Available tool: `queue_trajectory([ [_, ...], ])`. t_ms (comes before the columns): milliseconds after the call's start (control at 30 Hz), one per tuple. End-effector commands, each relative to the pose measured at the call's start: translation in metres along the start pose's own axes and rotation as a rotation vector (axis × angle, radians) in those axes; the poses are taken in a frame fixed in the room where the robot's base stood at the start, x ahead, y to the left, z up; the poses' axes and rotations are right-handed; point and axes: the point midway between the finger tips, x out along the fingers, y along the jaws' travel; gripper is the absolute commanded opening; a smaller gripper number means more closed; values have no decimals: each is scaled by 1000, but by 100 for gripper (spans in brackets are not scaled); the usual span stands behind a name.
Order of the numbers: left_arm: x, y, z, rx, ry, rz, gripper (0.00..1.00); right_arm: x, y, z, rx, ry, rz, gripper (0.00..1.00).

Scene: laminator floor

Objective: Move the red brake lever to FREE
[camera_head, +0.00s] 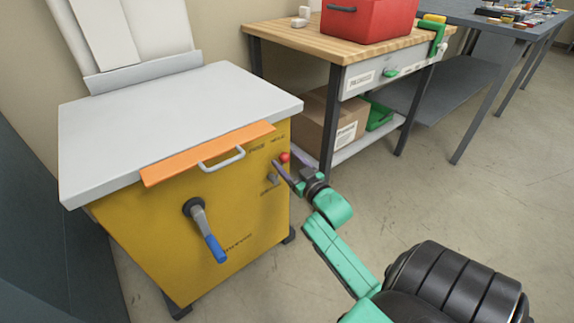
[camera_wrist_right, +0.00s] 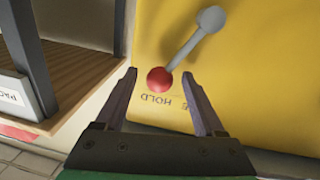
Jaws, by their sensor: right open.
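The red brake lever has a red knob (camera_head: 284,157) and a grey pivot (camera_head: 273,178) on the right part of the yellow cabinet front. In the right wrist view the red knob (camera_wrist_right: 160,80) lies between the fingertips, with the grey rod running up to the right. My left gripper is out of view.
The yellow cabinet (camera_head: 160,238) has a pale top, an orange strip (camera_head: 208,154) with a grey handle, and a blue-handled crank (camera_head: 213,245). A wooden-topped bench (camera_head: 300,40) with a red box (camera_head: 368,18) stands behind. The floor (camera_head: 440,200) to the right is clear.

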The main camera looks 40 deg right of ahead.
Motion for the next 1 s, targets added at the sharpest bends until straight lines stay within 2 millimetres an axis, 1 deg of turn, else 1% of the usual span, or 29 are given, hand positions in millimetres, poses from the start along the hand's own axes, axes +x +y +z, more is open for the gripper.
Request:
queue_trajectory([
  [67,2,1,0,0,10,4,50,3,0,0,0,-1,0,71],
  [233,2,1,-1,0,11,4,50,3,0,0,0,-1,0,71],
  [267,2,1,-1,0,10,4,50,3,0,0,0,-1,0,67],
  [300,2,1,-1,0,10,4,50,3,0,0,0,-1,0,52],
  [367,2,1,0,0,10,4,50,3,0,0,0,-1,0,29],
  [400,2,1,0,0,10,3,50,3,0,0,0,-1,0,14],
  [433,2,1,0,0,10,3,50,3,0,0,0,-1,0,2],
  [467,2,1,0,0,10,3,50,3,0,0,0,-1,0,0],
  [1000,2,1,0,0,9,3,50,2,0,1,0,-2,0,0],
])
